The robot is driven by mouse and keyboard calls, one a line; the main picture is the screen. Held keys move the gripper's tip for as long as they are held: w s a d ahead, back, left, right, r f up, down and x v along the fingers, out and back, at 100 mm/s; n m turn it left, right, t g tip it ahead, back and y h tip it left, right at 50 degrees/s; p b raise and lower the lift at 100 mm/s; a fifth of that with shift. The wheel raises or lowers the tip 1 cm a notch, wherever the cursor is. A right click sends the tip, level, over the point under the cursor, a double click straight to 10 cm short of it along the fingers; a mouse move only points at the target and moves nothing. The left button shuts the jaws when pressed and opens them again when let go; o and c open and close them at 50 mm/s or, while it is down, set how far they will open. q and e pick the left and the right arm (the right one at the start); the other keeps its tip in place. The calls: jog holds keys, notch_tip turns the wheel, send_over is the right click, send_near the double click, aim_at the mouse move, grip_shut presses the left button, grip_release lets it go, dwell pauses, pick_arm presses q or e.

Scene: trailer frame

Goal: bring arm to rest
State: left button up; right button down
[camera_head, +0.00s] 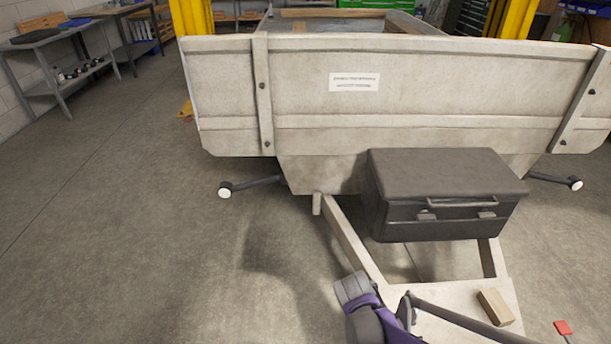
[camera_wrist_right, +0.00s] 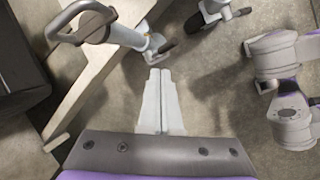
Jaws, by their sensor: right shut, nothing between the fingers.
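My right gripper (camera_wrist_right: 160,78) shows in the right wrist view. Its two pale fingers are shut together with nothing between them, over bare floor. Beside the fingers, up and to the left, a grey metal part with a looped handle (camera_wrist_right: 88,30) lies across a pale trailer beam (camera_wrist_right: 95,85); the fingers look apart from it. In the head view a purple and grey arm part of mine (camera_head: 368,312) shows at the bottom, over the trailer's drawbar. No gripper fingers can be made out there. My left gripper is not in view.
The trailer's front wall (camera_head: 315,95) fills the upper middle. A dark toolbox (camera_head: 440,180) sits on the drawbar frame (camera_head: 355,240). A wooden block (camera_head: 495,307) lies on the front plate. A red-ended item (camera_head: 563,328) is at lower right. The floor at left is clear.

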jog(key=s+r+m+t+y, duration=0.2)
jog(key=s+r+m, duration=0.3)
jog(key=s, duration=0.4)
jog(key=s+r+m+t+y, duration=0.2)
jog(key=s+r+m, duration=0.2)
jog(key=s+m, duration=0.35)
pick_arm(q)
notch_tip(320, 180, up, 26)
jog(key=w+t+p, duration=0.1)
jog(key=p, duration=2.2)
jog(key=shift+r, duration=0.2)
pick_arm(e)
notch_tip(320, 180, up, 26)
jog(key=shift+w+n+t, duration=0.3)
jog(key=shift+n+t, duration=0.1)
jog(key=shift+n, duration=0.05)
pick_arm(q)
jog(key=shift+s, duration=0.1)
pick_arm(e)
jog(key=shift+s, duration=0.1)
